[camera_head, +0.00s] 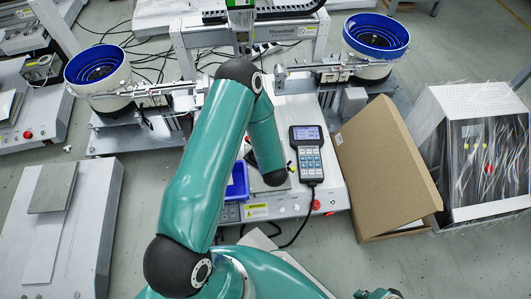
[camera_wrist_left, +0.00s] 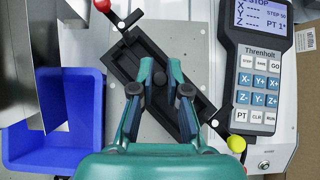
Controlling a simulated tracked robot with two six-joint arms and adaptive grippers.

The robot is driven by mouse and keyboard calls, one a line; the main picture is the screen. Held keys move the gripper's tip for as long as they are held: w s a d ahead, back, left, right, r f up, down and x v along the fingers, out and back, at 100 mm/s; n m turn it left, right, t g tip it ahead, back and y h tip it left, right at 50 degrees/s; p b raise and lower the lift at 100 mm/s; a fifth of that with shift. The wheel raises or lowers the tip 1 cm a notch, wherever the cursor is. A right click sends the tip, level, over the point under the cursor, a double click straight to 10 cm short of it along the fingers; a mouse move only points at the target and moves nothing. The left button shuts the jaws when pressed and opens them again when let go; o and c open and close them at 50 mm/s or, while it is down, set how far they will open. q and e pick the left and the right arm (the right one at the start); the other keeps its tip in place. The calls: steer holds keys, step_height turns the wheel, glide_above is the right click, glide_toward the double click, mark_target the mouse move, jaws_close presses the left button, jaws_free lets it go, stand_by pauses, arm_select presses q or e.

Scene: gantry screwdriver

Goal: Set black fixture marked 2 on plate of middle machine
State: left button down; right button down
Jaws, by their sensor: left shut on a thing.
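The black fixture (camera_wrist_left: 132,67) shows in the left wrist view as a long tilted frame with a red ball knob at its upper left end and a yellow ball knob at its lower right. No number can be read on it. My left gripper (camera_wrist_left: 160,75) is shut on its middle. The fixture is over the pale plate (camera_wrist_left: 95,75) of the middle machine; I cannot tell whether it touches. In the head view my own arm hides the left gripper and most of the plate. My right gripper (camera_head: 378,293) barely shows at the bottom edge; its jaws cannot be made out.
A blue bin (camera_wrist_left: 50,145) stands left of the fixture. A pendant (camera_head: 308,155) labelled Threnholt lies close on its right. An open cardboard box (camera_head: 380,170) and a wrapped cabinet (camera_head: 485,160) stand farther right. Blue-rimmed bowl feeders (camera_head: 97,66) flank the machine.

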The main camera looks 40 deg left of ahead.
arm_select(q)
steer(key=shift+f, duration=0.1)
steer(key=c, duration=1.1)
jaws_free()
